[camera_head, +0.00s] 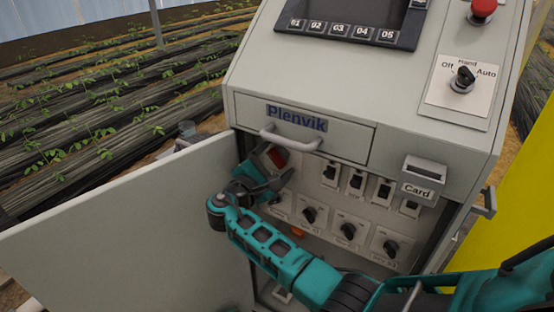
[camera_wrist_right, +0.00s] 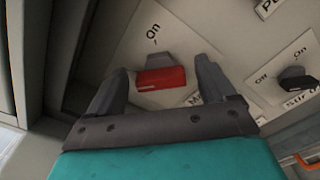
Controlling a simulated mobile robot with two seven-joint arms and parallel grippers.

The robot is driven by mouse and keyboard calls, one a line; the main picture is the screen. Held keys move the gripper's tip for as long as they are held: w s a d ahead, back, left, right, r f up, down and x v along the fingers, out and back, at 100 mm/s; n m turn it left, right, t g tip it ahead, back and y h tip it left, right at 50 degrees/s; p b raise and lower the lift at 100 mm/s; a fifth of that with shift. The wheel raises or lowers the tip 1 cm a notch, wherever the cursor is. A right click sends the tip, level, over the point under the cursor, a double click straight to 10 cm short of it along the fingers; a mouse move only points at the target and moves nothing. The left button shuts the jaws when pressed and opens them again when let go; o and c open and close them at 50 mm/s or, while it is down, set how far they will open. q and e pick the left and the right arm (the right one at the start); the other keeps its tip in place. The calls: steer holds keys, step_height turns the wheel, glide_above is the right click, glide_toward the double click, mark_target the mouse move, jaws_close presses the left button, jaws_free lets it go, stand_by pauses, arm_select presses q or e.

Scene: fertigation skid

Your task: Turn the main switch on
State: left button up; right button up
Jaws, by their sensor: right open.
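The main switch shows as a red-ended handle with a dark grey body (camera_wrist_right: 162,78) on a pale plate in the right wrist view. An "On" mark is on the plate above it, and a label starting with "M" is partly hidden beside it. In the head view its red part (camera_head: 277,157) shows inside the cabinet, below the drawer handle. My right gripper (camera_head: 268,177) is open in front of it. In the wrist view the fingers (camera_wrist_right: 160,76) stand on both sides of the handle; I cannot tell whether they touch it. My left gripper is out of view.
The cabinet door (camera_head: 140,225) stands open to the left. A drawer handle (camera_head: 290,139) juts out just above my right gripper. Breakers and black rotary knobs (camera_head: 347,231) sit right of it. A card holder (camera_head: 422,172) and an Off/Hand/Auto selector (camera_head: 462,80) are farther right.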

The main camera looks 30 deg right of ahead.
steer(key=c, duration=1.1)
steer(key=shift+o, duration=0.2)
